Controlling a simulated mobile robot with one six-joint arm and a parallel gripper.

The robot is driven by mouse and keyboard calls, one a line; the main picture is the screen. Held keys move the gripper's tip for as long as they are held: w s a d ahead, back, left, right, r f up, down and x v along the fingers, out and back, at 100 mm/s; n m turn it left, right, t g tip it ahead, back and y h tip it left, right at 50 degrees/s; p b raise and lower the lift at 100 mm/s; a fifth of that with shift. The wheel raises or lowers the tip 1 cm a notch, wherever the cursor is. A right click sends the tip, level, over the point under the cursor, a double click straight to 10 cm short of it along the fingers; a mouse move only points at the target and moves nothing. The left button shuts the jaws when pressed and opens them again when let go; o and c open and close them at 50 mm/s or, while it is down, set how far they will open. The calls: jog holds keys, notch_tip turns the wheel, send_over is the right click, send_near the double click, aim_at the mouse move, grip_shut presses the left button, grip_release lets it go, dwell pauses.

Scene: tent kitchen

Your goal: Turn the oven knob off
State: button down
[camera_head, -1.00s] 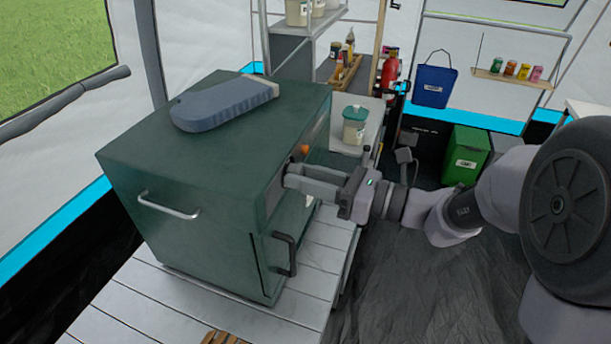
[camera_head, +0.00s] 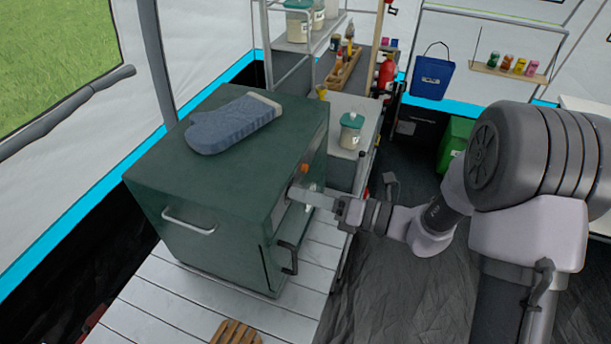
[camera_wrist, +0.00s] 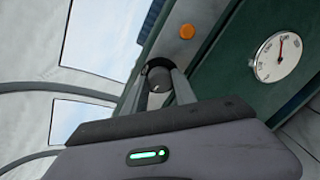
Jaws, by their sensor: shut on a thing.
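The dark green oven (camera_head: 215,180) stands on a white slatted table, its front panel facing right. In the wrist view, a round dark knob (camera_wrist: 159,79) sits on the oven's front panel, below an orange round light (camera_wrist: 186,31). My gripper (camera_wrist: 160,85) has a finger on each side of the knob and is shut on it. In the head view, my gripper (camera_head: 297,194) reaches the front panel from the right, just below the orange light (camera_head: 304,169); the knob is hidden there. A white dial gauge (camera_wrist: 279,57) with a red needle is right of the knob in the wrist view.
A blue oven mitt (camera_head: 230,124) lies on the oven top. A dark door handle (camera_head: 289,257) projects from the oven front below my gripper. A jar with a green lid (camera_head: 350,131) stands behind the oven. A wooden slatted piece (camera_head: 235,332) lies on the table (camera_head: 180,313).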

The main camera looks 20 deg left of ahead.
jog(key=shift+m+g+p, duration=0.6)
jog(key=shift+m+p, duration=6.6)
jog(key=shift+p, duration=0.4)
jog(key=c, duration=1)
grip_release()
jog(key=shift+w, duration=0.1)
jog(key=shift+d, duration=0.1)
